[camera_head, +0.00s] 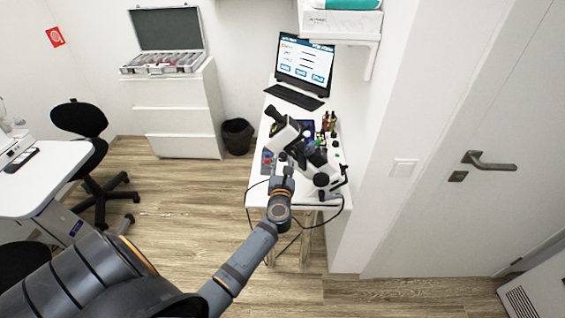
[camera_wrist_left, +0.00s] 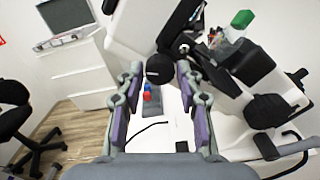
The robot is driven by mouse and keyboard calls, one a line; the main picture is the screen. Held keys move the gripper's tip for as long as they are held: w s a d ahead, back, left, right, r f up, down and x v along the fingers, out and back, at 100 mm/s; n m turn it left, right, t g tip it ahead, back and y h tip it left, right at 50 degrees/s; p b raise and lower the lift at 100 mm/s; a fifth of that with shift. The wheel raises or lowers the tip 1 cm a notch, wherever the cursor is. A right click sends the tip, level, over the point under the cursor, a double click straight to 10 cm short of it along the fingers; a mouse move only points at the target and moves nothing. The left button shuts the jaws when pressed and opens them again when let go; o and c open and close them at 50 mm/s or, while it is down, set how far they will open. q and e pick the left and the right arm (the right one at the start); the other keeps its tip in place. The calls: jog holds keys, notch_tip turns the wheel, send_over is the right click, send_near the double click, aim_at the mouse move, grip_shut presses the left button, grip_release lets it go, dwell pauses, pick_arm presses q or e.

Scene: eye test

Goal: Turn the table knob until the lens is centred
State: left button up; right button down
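A white and black microscope-like instrument (camera_head: 318,168) stands on the narrow white table (camera_head: 257,197). My left gripper (camera_head: 284,162) is at its near left side. In the left wrist view, the two fingers are spread apart, with a round black knob (camera_wrist_left: 160,69) between or just beyond their tips. I cannot tell whether they touch it. A larger black knob (camera_wrist_left: 267,111) is on the instrument's right side. I cannot tell which knob is the table knob, and the lens's centring cannot be seen. My right gripper is not in view.
A laptop (camera_head: 305,63) with a lit screen and a black keyboard (camera_head: 292,97) are at the table's back. Small bottles (camera_head: 328,122) stand beside the instrument. A black cable (camera_head: 338,214) hangs at the front edge. A wall shelf (camera_head: 340,37) overhangs the right.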

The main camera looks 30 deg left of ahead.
pick_arm(q)
jog(key=shift+o, duration=1)
jog(key=v, duration=1.2)
